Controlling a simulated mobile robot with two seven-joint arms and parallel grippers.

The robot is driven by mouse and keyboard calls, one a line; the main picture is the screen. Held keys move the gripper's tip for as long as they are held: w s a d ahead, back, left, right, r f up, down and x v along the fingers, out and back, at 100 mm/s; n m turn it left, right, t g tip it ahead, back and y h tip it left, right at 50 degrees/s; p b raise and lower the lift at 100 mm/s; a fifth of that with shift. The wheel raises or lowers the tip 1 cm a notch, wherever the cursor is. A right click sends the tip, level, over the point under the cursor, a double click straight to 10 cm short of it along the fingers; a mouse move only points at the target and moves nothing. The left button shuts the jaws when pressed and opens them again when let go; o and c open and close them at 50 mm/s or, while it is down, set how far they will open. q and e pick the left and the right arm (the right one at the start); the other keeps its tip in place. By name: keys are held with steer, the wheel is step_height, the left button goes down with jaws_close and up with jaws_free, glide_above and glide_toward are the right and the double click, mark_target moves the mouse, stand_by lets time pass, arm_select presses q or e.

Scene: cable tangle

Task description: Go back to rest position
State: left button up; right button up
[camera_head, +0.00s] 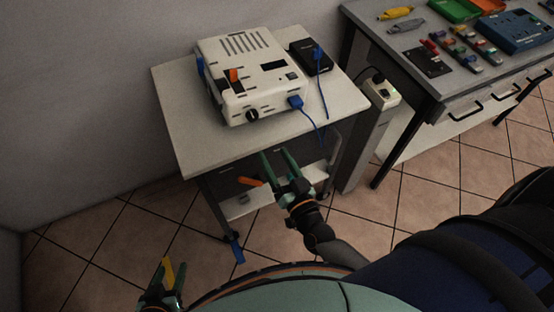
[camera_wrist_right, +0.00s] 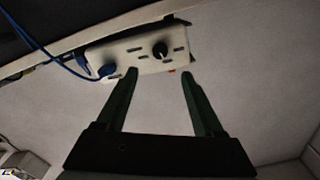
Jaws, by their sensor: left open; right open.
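My right gripper (camera_head: 280,163) is open and empty in front of the small table's front edge in the head view. Its two green fingers also show in the right wrist view (camera_wrist_right: 159,77), with nothing between them. My left gripper (camera_head: 172,274) is open low at the bottom left, over the floor and partly cut off by the frame edge. A white box device (camera_head: 246,88) with a black knob sits on the small table (camera_head: 200,150). A blue cable plug (camera_head: 296,102) is at its right front corner. The device also shows in the right wrist view (camera_wrist_right: 140,52).
A small black box (camera_head: 311,58) with a blue cable is beside the device. A white power socket (camera_head: 381,92) stands on a post right of the table. A workbench (camera_head: 440,85) with tools and coloured trays is at the upper right. Floor at lower left is mostly free.

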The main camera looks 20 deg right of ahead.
steer(key=shift+s, duration=0.35)
stand_by(0.3)
steer(key=s+f+n+g+y, duration=0.1)
steer(key=s+f+n+g, duration=0.5)
steer(key=s+f+g, duration=0.2)
steer(key=s+d+f, duration=0.1)
steer(key=s+f, duration=0.1)
steer(key=s, duration=0.2)
steer(key=shift+f+g+y, duration=0.3)
steer(key=shift+f+g, duration=0.1)
